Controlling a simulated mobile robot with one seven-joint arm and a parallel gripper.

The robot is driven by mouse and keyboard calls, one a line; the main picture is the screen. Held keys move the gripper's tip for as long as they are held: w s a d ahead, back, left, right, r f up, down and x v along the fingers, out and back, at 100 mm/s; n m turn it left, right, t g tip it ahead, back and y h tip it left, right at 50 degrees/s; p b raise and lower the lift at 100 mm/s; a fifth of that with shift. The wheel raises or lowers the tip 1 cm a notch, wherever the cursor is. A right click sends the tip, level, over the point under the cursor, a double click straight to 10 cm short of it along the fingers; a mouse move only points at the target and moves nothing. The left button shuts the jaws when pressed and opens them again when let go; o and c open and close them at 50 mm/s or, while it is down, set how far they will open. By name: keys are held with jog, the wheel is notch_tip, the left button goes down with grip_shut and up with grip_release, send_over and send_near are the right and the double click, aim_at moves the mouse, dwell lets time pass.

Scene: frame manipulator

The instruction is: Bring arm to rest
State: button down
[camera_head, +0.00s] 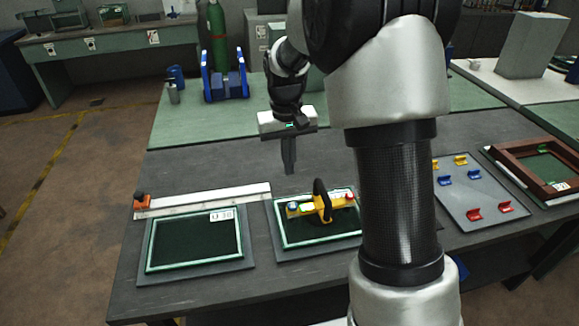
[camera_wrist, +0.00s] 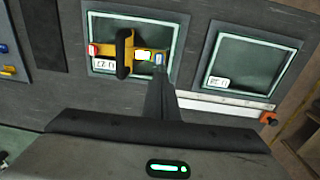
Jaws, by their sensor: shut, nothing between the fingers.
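My gripper (camera_head: 289,172) points down above the dark table, behind the middle frame, with its fingers together and nothing between them. In the wrist view its shut fingers (camera_wrist: 160,78) reach up beside the yellow tool. The yellow tool (camera_head: 323,207) with a black handle lies across the middle green-edged frame (camera_head: 287,243). It also shows in the wrist view (camera_wrist: 110,50). My gripper appears apart from the tool. My arm hides part of the table right of the middle frame.
A second green-edged frame (camera_head: 194,265) lies at left, with a pale bar with an orange end (camera_head: 200,202) behind it. At right are a grey panel with coloured clips (camera_head: 477,218) and a brown frame (camera_head: 520,155). Blue stands (camera_head: 226,86) are at the back.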

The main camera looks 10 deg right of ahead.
dwell(0.7)
jog(key=s+r+t, duration=0.4)
jog(key=s+r, duration=1.1)
jog(key=s, duration=0.2)
jog(key=s+t, duration=0.1)
jog(key=s, duration=0.7)
jog(key=shift+s+d+f+y, duration=0.15)
jog(key=shift+s+d+y, duration=0.05)
jog(key=shift+y, duration=0.1)
